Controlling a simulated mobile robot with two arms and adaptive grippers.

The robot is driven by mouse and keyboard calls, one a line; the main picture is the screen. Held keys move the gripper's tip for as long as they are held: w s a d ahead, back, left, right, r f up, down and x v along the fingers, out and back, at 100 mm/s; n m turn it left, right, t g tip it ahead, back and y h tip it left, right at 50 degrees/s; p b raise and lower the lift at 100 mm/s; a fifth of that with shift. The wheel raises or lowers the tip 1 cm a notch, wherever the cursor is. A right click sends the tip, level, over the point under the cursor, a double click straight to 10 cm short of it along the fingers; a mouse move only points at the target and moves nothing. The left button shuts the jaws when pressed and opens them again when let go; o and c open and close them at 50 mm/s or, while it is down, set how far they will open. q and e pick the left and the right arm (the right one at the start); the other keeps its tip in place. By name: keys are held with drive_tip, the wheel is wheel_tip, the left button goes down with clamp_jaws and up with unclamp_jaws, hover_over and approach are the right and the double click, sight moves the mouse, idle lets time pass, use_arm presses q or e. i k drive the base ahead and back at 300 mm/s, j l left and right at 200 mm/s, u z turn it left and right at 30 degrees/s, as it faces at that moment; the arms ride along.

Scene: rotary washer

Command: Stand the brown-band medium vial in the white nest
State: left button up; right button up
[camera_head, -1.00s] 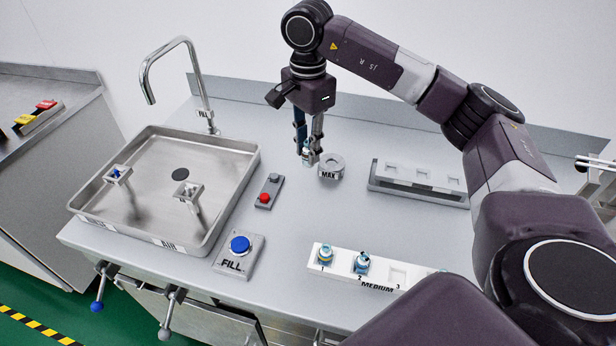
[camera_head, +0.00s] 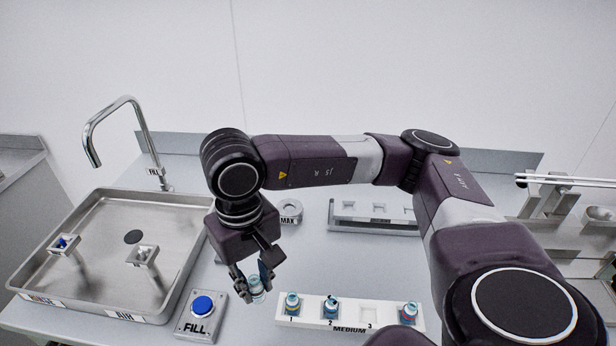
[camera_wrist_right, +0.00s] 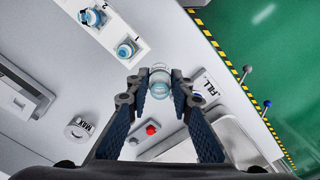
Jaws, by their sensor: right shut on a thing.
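My right gripper (camera_head: 254,284) is shut on a small clear, bluish vial (camera_head: 257,290), held upright or nearly so left of the white MEDIUM rack. The vial also shows between the fingertips in the right wrist view (camera_wrist_right: 160,84); its band colour cannot be made out. The white MEDIUM rack (camera_head: 345,325) has numbered places. Blue-capped vials stand in place 1 (camera_head: 292,303) and place 2 (camera_head: 330,307), and another vial (camera_head: 409,311) at the right end; place 3 (camera_head: 369,312) is empty. A grey holder with white square nests (camera_head: 378,209) is at the back. My left gripper is not in view.
A blue FILL button (camera_head: 202,306) is just left of the gripper. A steel basin (camera_head: 105,200) with a faucet lies farther left. A grey ring marked MAX (camera_head: 290,211) is behind the gripper. Bare worktop (camera_head: 325,262) lies between rack and back holder.

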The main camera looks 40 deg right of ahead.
sight(368, 318)
drive_tip(key=j+z, duration=0.1)
drive_tip(key=z, duration=0.65)
drive_tip(key=j+z, duration=0.15)
drive_tip(key=z, duration=0.2)
